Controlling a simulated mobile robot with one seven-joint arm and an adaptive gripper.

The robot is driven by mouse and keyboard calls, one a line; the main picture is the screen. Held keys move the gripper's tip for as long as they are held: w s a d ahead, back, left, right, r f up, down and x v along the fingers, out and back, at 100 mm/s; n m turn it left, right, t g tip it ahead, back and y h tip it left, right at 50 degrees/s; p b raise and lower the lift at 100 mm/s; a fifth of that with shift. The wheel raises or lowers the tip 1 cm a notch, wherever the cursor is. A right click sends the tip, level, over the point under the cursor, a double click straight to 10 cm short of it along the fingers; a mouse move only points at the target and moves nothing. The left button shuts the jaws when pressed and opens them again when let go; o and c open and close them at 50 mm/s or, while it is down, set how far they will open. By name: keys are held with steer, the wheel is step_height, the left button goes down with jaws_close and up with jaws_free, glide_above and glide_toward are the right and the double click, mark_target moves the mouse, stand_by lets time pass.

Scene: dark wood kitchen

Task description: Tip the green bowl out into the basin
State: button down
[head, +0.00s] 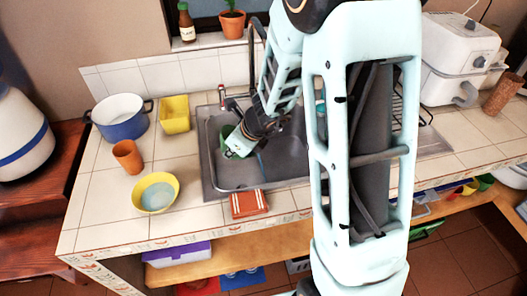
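The grey metal sink basin (236,178) is set into the tiled counter in the middle of the head view. My gripper (246,139) reaches down over its left part. The small green bowl (229,132) is at the gripper's end, over the basin and near its left wall. The bowl looks tilted, and the gripper appears shut on its rim. The fingertips are small and partly hidden against the bowl. I cannot see the inside of the bowl or anything that came out of it.
Left of the sink are a blue pot (121,126), a yellow square container (174,115), an orange cup (127,158) and a yellow bowl (155,201). An orange striped cloth (249,204) lies at the sink's front edge. A tap (252,60) rises behind. My arm hides the sink's right side.

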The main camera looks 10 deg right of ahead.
steer(key=shift+d+r, duration=0.1)
steer(key=shift+d, duration=0.05)
steer(key=shift+d+r+y, duration=0.2)
steer(key=shift+y, duration=0.2)
steer(key=shift+r, duration=0.1)
steer(key=shift+d+r+m+y, duration=0.3)
steer(key=shift+d+r+y, duration=0.1)
steer(key=shift+y, duration=0.3)
